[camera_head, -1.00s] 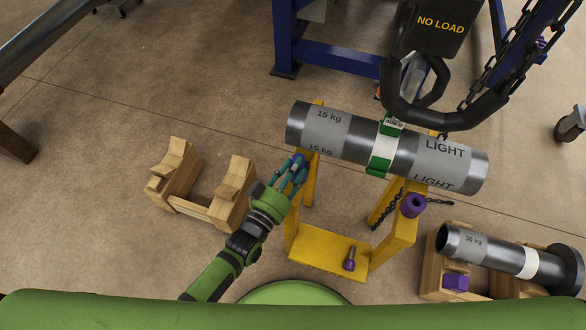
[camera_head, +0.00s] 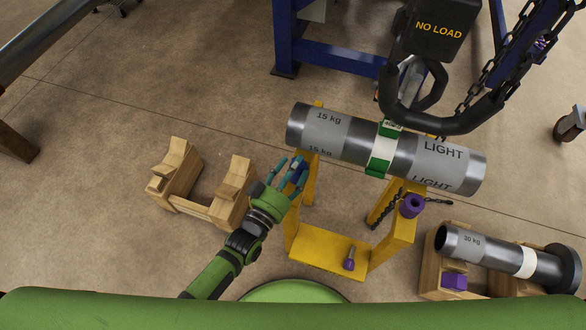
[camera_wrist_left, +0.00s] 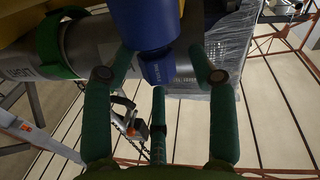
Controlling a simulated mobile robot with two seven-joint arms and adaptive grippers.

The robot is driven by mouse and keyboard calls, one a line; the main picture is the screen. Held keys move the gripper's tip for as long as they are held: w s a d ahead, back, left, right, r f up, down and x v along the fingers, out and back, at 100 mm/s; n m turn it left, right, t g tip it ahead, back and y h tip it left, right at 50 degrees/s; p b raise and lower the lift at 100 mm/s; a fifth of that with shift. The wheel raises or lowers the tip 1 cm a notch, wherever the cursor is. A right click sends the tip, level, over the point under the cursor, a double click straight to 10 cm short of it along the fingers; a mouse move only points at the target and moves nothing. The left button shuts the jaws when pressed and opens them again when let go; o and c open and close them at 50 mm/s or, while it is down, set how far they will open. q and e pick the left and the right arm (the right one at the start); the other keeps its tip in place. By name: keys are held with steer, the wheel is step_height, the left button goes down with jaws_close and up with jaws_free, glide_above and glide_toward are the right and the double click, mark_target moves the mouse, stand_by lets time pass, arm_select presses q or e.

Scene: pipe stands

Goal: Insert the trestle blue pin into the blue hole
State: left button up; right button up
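The yellow trestle (camera_head: 330,252) stands under a grey pipe marked 15 kg and LIGHT (camera_head: 345,140). My left gripper (camera_head: 291,170) is beside the trestle's left post with its fingers spread. A blue piece (camera_head: 300,171) shows at that post, partly behind the fingers. In the left wrist view a wide blue collar (camera_wrist_left: 145,22) has a narrower blue pin end (camera_wrist_left: 158,69) at its lower side, between the spread fingers. The fingers look clear of it. Whether the pin sits fully in the collar's hole is hidden. My right gripper is not in view.
An empty wooden stand (camera_head: 180,207) is at left. A smaller pipe (camera_head: 495,249) rests at right. A black hoist handle (camera_head: 440,118) hangs above.

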arm_select(q)
steer(key=shift+s+f, duration=0.15)
steer(key=shift+f, duration=0.05)
steer(key=shift+s+a+p, duration=0.25)
steer(key=shift+s+p, duration=0.15)
steer(key=shift+s, duration=0.15)
steer(key=shift+p+v, duration=0.6)
steer(key=shift+v, duration=1.15)
steer(key=shift+r, duration=0.1)
